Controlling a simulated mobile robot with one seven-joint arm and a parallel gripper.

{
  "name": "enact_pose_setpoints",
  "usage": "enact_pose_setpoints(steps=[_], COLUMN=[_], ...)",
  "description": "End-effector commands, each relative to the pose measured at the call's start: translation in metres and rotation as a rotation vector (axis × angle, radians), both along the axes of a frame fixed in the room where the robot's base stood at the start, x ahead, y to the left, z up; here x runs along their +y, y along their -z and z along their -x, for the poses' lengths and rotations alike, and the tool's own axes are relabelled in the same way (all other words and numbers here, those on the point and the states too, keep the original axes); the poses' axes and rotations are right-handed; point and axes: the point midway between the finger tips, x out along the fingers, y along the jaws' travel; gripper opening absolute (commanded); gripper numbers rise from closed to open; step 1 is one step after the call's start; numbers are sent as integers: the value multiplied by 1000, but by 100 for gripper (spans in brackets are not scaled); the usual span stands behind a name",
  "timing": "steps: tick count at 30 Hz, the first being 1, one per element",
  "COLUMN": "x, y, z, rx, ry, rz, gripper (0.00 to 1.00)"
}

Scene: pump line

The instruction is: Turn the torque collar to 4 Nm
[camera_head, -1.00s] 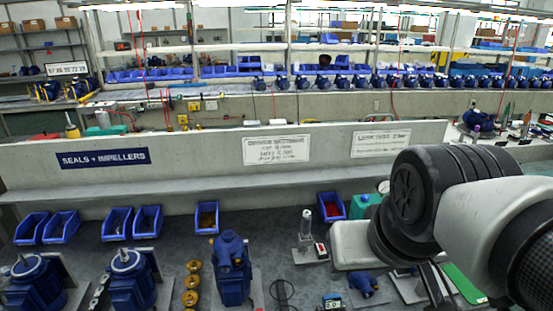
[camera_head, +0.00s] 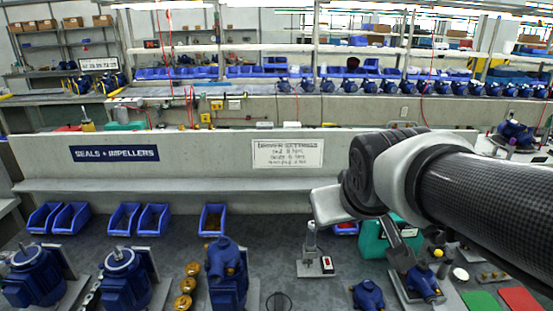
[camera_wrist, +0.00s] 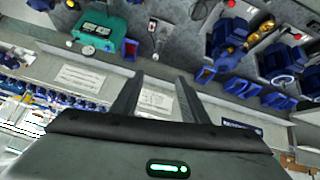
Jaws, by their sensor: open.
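A slim upright tool with a pale top (camera_head: 311,236) stands on a small grey base on the bench, right of the middle pump. A small unit with a red button (camera_head: 327,264) is beside it. The torque collar may be on this tool, but it is too small to make out, and so is any setting. My gripper shows in the wrist view (camera_wrist: 155,98) with its two fingers apart and nothing between them. It is raised above the bench, apart from the tool. In the head view my arm hides most of the gripper.
A placard headed as settings (camera_head: 287,154) hangs on the low wall. A teal case (camera_head: 375,245) stands right of the tool, partly behind my arm. Blue pumps (camera_head: 228,270) and blue bins (camera_head: 213,218) fill the left and middle. Small blue parts (camera_head: 367,295) lie in front.

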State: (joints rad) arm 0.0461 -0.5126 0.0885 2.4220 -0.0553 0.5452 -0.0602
Motion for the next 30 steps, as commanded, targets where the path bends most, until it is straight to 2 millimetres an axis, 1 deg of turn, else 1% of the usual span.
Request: enact_pose_setpoints(steps=[1, 2, 3, 5, 6, 7, 8, 9, 11, 12, 14, 15, 19, 21, 23, 26, 30], x=[3, 6, 11, 21, 29, 35, 42, 52, 66, 75, 87, 95, 112, 116, 115, 105, 77], y=[11, 13, 17, 25, 36, 48, 62, 81, 107, 125, 150, 166, 211, 232, 247, 269, 292], z=[-22, -36, -55, -86, -104, -117, -128, -143, -162, -173, -188, -196, -215, -222, -225, -227, -222], rx=[-29, -52, -87, -144, -174, -193, -208, -234, -276, -307, -356, -392, -516, -585, -645, -739, -836], ry=[-28, -47, -74, -125, -160, -186, -214, -249, -293, -317, -346, -358, -353, -320, -274, -168, 24], rz=[20, 32, 46, 68, 75, 79, 79, 77, 66, 55, 36, 20, -37, -67, -89, -112, -108], gripper=[41, 41, 41, 41, 41, 41, 41, 41, 41, 41, 41, 41, 41, 41, 41, 41, 41])
